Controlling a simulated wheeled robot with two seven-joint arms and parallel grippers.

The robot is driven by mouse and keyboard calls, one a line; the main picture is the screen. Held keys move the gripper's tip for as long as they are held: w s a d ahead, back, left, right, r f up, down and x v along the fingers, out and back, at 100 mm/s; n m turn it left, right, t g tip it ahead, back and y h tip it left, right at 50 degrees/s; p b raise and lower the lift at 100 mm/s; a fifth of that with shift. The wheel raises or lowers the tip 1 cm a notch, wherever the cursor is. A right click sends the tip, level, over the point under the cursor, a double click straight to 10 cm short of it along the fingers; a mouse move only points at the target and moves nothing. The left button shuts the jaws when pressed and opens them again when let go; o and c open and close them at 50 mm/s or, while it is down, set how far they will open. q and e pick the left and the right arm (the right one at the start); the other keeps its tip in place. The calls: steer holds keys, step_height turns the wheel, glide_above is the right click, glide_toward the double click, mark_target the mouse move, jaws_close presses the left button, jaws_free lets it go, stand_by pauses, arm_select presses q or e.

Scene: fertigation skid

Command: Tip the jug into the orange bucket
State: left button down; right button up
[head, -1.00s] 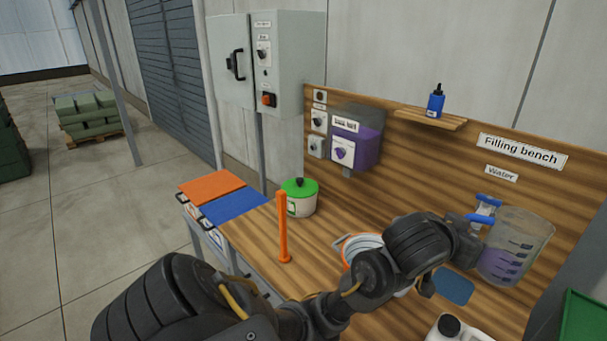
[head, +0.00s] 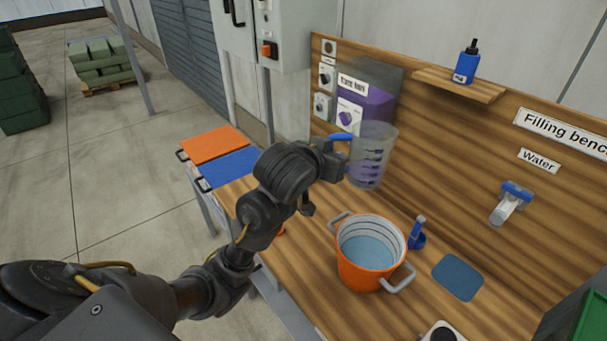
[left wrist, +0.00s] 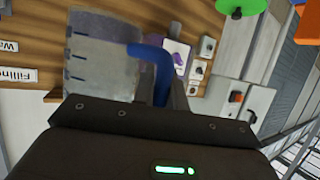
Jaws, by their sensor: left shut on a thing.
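The jug (head: 372,158) is clear with dark marks and a blue handle, and purple shows in its lower part. My left gripper (head: 338,160) is shut on the jug's handle and holds it upright in the air. In the left wrist view the jug (left wrist: 100,62) and its blue handle (left wrist: 158,65) appear just beyond the gripper (left wrist: 150,110). The orange bucket (head: 365,278) stands on the bench with two grey handles and pale blue liquid inside. In the head view the jug is above the bucket's far rim, apart from it. My right gripper is not in view.
A blue scoop-like item (head: 418,236) stands right of the bucket, near a blue mat (head: 458,278). A water tap (head: 508,206) is on the backboard (head: 450,150). A purple dosing unit (head: 372,105) is behind the jug. A blue bottle (head: 466,62) sits on the shelf.

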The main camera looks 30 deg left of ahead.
arm_select(q)
steer(key=s+a+f+m+p, duration=0.1)
steer(key=f+m, duration=0.1)
steer(key=f, duration=0.1)
steer(key=s+a+f+m+g+h+p, duration=0.1)
steer(key=a+f+m+p, duration=0.1)
steer(key=f, duration=0.1)
steer(key=shift+s+g, duration=0.3)
steer(key=shift+s, duration=0.1)
steer(key=shift+f, duration=0.15)
step_height(320, 180, down, 6)
steer(key=b, duration=0.5)
steer(key=shift+r, duration=0.2)
